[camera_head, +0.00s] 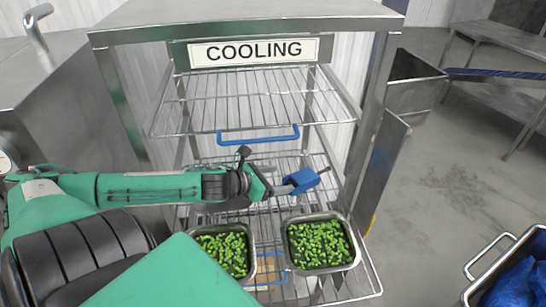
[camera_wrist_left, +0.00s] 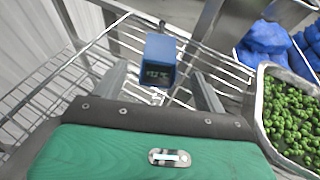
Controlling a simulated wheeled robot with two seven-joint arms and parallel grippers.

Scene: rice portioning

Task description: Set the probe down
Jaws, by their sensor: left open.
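The probe is a small blue box (camera_head: 303,180) with a dark display, inside the cooling rack (camera_head: 255,133). In the left wrist view the probe (camera_wrist_left: 160,62) appears upright over the wire shelf, its display facing me; the digits are too blurred to read surely. My left gripper (camera_head: 284,187) reaches in from the left, just left of the probe. In the wrist view its fingers (camera_wrist_left: 163,84) are spread apart, one on each side of the probe, with gaps showing. I cannot tell whether the probe's underside rests fully on the wires. My right gripper is not in view.
Two metal trays of green vegetables, a left one (camera_head: 192,231) and a right one (camera_head: 354,262), sit low in the rack. An upper wire shelf with a blue front handle (camera_head: 258,138) is above my arm. A metal bin (camera_head: 472,289) with blue contents stands at right. Floor (camera_head: 440,185) is clear.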

